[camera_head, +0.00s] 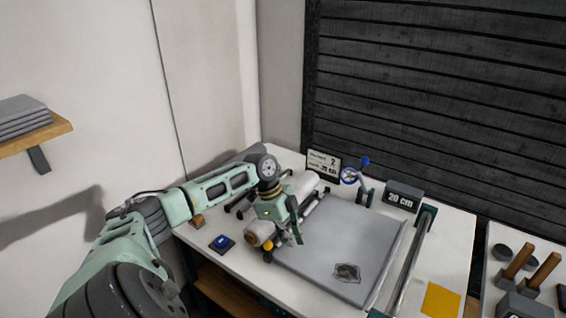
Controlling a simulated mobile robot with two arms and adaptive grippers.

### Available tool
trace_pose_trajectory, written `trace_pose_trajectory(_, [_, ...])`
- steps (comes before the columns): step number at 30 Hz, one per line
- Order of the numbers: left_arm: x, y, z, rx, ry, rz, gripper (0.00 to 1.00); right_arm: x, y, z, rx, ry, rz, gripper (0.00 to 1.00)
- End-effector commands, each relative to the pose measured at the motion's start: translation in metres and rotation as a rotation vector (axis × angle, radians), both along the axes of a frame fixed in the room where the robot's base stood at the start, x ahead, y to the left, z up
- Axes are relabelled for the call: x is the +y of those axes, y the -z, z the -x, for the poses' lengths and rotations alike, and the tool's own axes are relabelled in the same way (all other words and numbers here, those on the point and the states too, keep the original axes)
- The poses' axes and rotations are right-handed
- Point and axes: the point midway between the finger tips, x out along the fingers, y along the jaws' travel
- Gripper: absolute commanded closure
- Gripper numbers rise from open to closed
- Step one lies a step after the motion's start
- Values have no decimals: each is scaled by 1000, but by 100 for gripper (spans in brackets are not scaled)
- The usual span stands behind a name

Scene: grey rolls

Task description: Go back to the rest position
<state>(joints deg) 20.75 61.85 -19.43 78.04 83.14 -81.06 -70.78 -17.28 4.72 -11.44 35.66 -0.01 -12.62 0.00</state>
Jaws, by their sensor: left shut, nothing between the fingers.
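My left arm comes in from the lower left and reaches over the white table. My left gripper (289,232) is shut and empty, pointing down beside the left edge of the grey slab (340,240). It hangs close to a pale roll (300,188) lying on rollers, and it hides part of that roll. I cannot tell whether it touches anything. My right gripper is not in view.
A blue-handled crank (350,176), a "20 cm" block (402,196) and a small sign (323,165) stand at the back. A blue button (222,243) is front left. A yellow square (440,300) lies front right. A wooden shelf (40,135) is on the left wall.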

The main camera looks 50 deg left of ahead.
Motion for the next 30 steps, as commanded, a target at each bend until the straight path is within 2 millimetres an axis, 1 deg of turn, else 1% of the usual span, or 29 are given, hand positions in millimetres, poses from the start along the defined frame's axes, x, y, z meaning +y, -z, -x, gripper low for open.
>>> trace_pose_trajectory(1, [8,-6,1,-4,-3,-9,100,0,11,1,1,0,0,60])
trace_pose_trajectory(6, [19,-40,6,-4,-3,-7,100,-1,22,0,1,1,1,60])
trace_pose_trajectory(10, [25,-60,9,-4,-3,-5,100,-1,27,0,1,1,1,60])
trace_pose_trajectory(15, [28,-74,11,-2,-2,-2,100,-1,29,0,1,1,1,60])
trace_pose_trajectory(19, [29,-77,12,0,-1,-2,100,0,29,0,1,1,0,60])
trace_pose_trajectory(23, [29,-77,12,1,-1,-2,100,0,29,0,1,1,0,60])
trace_pose_trajectory(25, [24,-70,13,11,1,-5,100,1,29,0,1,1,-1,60])
trace_pose_trajectory(26, [20,-63,15,20,3,-9,100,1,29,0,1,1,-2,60])
trace_pose_trajectory(28, [3,-41,20,51,7,-22,100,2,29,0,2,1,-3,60])
trace_pose_trajectory(29, [-6,-28,24,69,8,-31,100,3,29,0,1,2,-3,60])
trace_pose_trajectory(30, [-21,-9,30,93,8,-46,100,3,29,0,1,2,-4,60])
